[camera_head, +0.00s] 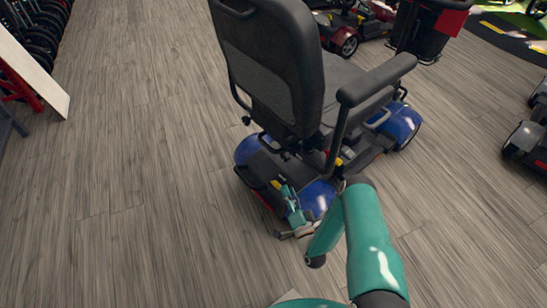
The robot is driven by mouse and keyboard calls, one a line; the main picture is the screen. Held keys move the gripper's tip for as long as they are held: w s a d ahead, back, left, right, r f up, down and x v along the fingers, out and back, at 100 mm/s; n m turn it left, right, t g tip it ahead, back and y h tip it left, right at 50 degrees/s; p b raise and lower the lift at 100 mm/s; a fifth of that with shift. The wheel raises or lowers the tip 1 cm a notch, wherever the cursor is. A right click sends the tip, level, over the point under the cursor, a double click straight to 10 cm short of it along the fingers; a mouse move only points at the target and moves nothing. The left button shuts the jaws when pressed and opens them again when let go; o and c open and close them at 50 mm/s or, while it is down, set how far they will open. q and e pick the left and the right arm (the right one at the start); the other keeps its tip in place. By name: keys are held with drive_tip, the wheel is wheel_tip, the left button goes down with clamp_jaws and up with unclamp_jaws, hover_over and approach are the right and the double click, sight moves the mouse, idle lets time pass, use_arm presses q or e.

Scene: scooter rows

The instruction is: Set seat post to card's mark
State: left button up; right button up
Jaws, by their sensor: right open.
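A mobility scooter with a black padded seat (275,72) and blue rear body (318,196) stands in the middle of the head view, its seat back toward me. The seat post is hidden below the seat and behind the frame. I cannot make out a card or a mark on it. My right gripper (284,190), small and partly dark against the scooter, is open at the scooter's rear, close to the blue body under the seat. I cannot tell whether it touches anything. My left gripper is not in view.
The scooter's right armrest (377,80) juts out above my right arm. Another red scooter (342,40) stands behind, and a dark one (525,142) is at the right edge. A white panel (32,70) leans at the left. The wood floor (130,170) is clear at left.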

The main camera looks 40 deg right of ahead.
sight(272, 153)
drive_tip(key=b+x, duration=0.8)
drive_tip(key=x, duration=0.8)
drive_tip(key=shift+w+a+r, duration=0.1)
drive_tip(key=shift+w, duration=0.1)
clamp_jaws()
drive_tip(key=shift+s, duration=0.1)
